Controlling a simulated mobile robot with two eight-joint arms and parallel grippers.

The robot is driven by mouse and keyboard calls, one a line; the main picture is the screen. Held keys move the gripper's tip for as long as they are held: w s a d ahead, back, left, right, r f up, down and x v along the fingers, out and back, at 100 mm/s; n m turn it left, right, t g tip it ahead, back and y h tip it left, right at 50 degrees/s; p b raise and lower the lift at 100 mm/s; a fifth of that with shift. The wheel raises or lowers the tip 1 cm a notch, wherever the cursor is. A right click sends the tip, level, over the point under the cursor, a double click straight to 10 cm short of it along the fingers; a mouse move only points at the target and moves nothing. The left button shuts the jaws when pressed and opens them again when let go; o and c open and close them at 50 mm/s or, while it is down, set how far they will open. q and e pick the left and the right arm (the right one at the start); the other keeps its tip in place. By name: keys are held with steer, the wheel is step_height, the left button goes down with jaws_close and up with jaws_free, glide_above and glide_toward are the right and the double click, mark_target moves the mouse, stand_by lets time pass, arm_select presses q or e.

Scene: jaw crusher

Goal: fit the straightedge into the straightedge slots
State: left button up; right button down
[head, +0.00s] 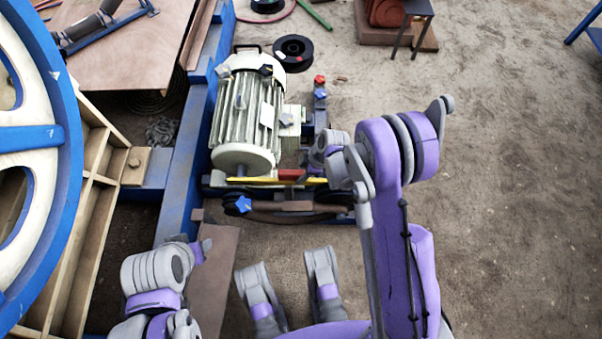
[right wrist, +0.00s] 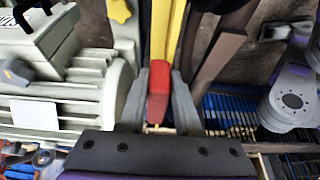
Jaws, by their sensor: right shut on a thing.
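The straightedge is a thin yellow bar (head: 252,180) with a red middle part, lying across in front of the motor's lower end. In the right wrist view, its red part (right wrist: 158,82) sits between my right gripper's (right wrist: 160,78) two grey fingers, and the yellow length runs away upward. My right gripper (head: 304,168) is shut on the straightedge, partly hidden by its own wrist in the head view. I cannot make out the straightedge slots or whether the bar rests in them. My left arm is at the lower left; its gripper (head: 203,248) shows only partly, its jaws unclear.
The ribbed cream motor (head: 245,118) stands just beyond the bar, beside a blue frame beam (head: 195,130). A blue star knob (head: 243,204) is close to the bar's left end. A large blue-rimmed wheel (head: 70,150) stands at left. Open sandy ground (head: 510,150) lies right.

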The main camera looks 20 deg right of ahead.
mark_target(313, 179)
steer(key=shift+f+b, duration=0.35)
steer(key=shift+f, duration=0.7)
steer(key=c, duration=0.5)
jaws_free()
steer(key=p+v, duration=0.3)
steer(key=v, duration=0.8)
